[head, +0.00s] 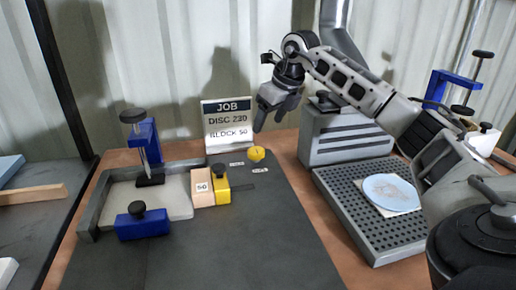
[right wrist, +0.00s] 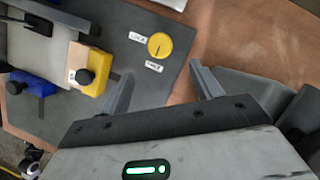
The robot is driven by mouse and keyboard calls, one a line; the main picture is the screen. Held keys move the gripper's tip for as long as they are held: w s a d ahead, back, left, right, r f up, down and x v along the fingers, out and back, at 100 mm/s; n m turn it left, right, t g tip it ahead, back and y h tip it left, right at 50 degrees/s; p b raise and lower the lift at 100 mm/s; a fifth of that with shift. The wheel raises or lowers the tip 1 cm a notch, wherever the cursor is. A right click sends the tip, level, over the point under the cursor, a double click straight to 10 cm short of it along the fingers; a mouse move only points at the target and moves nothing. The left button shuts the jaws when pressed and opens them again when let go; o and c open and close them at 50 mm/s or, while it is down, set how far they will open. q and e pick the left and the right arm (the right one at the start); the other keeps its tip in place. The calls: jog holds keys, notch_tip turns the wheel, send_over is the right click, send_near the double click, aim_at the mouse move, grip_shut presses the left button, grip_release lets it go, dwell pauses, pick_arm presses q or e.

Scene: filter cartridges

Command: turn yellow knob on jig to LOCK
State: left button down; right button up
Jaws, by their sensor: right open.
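The yellow knob (head: 256,153) sits on the dark mat (head: 285,235) of the jig, near its back right corner. In the right wrist view the knob (right wrist: 159,46) shows a dark pointer line running up and down, its lower end towards the lower label (right wrist: 153,68). A LOCK label (right wrist: 138,38) lies to its left. My right gripper (head: 263,117) hangs above and behind the knob in the head view. It also shows in the right wrist view (right wrist: 158,82), with fingers spread wide and nothing between them. The knob is beyond the fingertips, apart from them. My left gripper is out of view.
A job sign (head: 228,125) stands behind the mat. A block marked 50 (head: 203,188) and a yellow clamp (head: 221,185) sit left of the knob, with blue clamps (head: 143,223) farther left. A grey box (head: 345,138) and perforated tray (head: 350,215) holding a pale disc (head: 391,191) are to the right.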

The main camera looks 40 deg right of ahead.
aim_at(257, 150)
jog(key=x, duration=1)
jog(key=shift+f, duration=0.25)
jog(key=c, duration=1)
